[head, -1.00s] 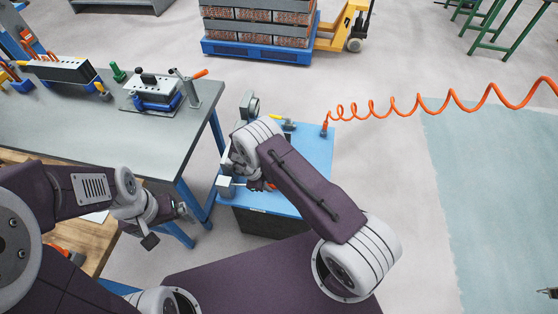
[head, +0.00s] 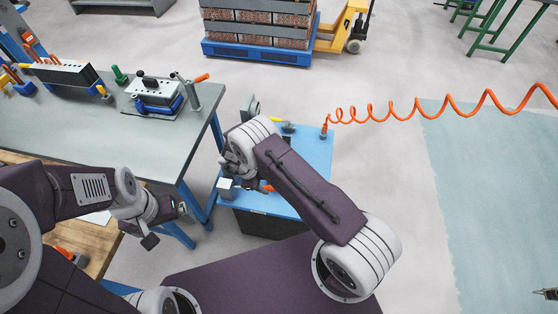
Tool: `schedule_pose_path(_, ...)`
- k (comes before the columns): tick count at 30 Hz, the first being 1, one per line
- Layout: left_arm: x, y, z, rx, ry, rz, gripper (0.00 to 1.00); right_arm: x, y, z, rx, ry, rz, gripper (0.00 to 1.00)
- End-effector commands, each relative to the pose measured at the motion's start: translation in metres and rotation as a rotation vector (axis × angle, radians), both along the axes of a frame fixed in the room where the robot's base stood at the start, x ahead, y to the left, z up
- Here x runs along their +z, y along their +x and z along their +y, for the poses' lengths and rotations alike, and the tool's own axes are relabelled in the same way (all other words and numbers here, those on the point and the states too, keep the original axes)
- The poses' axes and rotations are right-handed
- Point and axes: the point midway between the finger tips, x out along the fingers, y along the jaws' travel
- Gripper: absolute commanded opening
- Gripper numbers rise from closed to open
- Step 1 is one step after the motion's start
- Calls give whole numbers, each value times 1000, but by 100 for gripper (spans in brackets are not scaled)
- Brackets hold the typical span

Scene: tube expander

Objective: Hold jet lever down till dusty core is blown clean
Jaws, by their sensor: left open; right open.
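A blue-topped stand (head: 312,160) carries a pale block (head: 226,189) at its left edge and a dark round-ended fixture (head: 250,107) at the back. A small orange-red piece (head: 267,188) shows beside my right wrist; I cannot tell whether it is the jet lever. The dusty core cannot be made out; my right arm covers the middle of the stand. My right gripper (head: 233,168) is open above the stand's left side, partly hidden by its own wrist. My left gripper (head: 168,225) is open and empty, left of the stand and in front of the grey bench.
An orange coiled hose (head: 420,107) runs from a fitting (head: 324,132) at the stand's back right corner. The grey bench (head: 130,135) to the left holds a clamp fixture (head: 155,92) and tools. A loaded blue pallet (head: 255,52) stands behind. Floor to the right is free.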

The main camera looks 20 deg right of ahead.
Motion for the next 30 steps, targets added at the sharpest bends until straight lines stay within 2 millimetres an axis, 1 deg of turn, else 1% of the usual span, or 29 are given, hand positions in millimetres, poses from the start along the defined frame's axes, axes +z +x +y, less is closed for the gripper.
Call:
schedule_pose_path(1,5,0,0,0,0,0,100,7,0,2,1,0,0,43)
schedule_pose_path(11,18,0,0,0,0,0,100,29,0,12,1,1,0,43)
schedule_pose_path(27,17,0,0,0,0,0,100,29,0,11,-3,0,0,43)
schedule_pose_path(28,17,0,0,0,0,0,100,30,2,8,-12,2,-4,43)
schedule_pose_path(29,17,0,0,0,0,0,100,36,8,7,-21,7,-17,43)
schedule_pose_path(30,18,0,0,0,0,0,100,49,20,5,-36,19,-45,43)
